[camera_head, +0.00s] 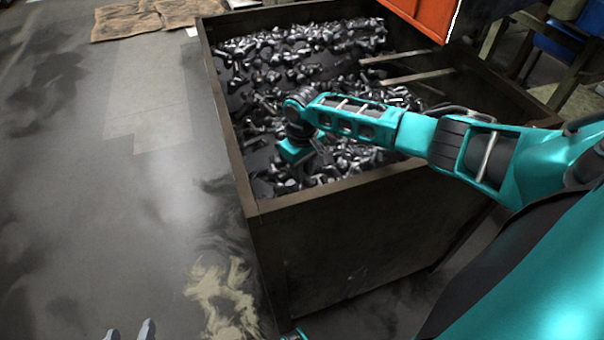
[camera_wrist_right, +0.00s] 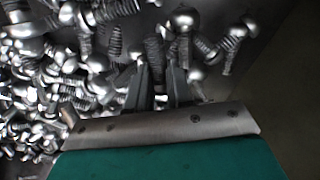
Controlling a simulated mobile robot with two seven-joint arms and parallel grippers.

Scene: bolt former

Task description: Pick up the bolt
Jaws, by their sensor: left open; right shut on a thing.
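Many shiny steel bolts (camera_head: 270,75) fill a dark metal bin. My right gripper (camera_wrist_right: 159,80) is down among them near the bin's front wall, its teal hand partly seen in the head view. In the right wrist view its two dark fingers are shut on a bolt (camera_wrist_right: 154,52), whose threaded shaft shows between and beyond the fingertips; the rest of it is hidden. Other bolts lie close around the fingers. My left gripper (camera_head: 130,332) shows only its two fingertips at the bottom left edge, apart and empty, over the floor outside the bin.
The bin (camera_head: 350,190) has high walls; its front and left rims stand close to my right arm. Metal bars (camera_head: 420,76) reach into it from the right. An orange panel (camera_head: 420,15) hangs above its back right.

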